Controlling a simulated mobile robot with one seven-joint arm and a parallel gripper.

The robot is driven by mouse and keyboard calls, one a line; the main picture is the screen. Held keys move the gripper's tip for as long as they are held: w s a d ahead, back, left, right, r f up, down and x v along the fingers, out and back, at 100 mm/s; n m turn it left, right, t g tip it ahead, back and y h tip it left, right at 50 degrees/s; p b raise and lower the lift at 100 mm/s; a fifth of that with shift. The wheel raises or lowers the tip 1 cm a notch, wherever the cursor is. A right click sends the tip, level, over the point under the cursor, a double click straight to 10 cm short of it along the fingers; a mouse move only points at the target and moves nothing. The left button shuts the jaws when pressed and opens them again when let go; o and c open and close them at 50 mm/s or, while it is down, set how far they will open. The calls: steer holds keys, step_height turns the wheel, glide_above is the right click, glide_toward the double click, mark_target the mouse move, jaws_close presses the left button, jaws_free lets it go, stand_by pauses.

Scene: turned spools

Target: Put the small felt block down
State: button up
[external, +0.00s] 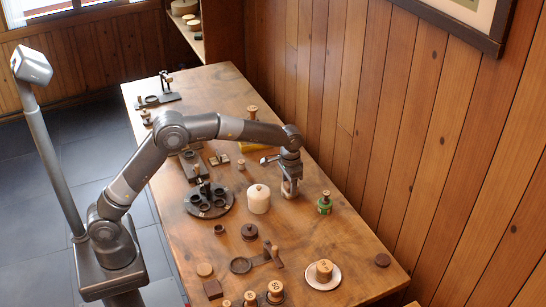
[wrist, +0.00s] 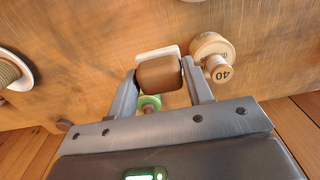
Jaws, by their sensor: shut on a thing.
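The small felt block (wrist: 162,75) is brown with a pale strip along its far edge. It sits between the two fingers of my gripper (wrist: 161,68), which is shut on it. In the external view my gripper (external: 290,183) points down over the right part of the table, between a cream lidded jar (external: 258,200) and a green spool (external: 324,204). The block shows there only as a small pale and brown shape at the fingertips. I cannot tell whether its underside touches the table.
The green spool (wrist: 150,103) shows just past the block in the wrist view. A wooden spool marked 40 (wrist: 214,58) stands close to the right finger. A white saucer (external: 333,284) bears a wooden spool. Bare table (external: 305,233) lies in front of my gripper.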

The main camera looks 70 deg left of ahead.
mark_target(289, 183)
steer(key=r, duration=0.7)
steer(key=shift+a+r, duration=0.25)
steer(key=s+a, duration=1.7)
steer(key=a, duration=0.1)
steer(key=a+f, duration=0.3)
steer(key=f, duration=0.1)
steer(key=w+a+f, duration=0.1)
steer(key=a+f, duration=0.3)
steer(key=w+a+f, duration=0.1)
steer(key=a+f, duration=0.2)
steer(key=f, duration=0.1)
steer(key=shift+w+a, duration=0.15)
steer(key=shift+a, duration=0.25)
steer(key=shift+a+f, duration=0.3)
steer(key=shift+a, duration=0.05)
steer(key=shift+f, duration=1.9)
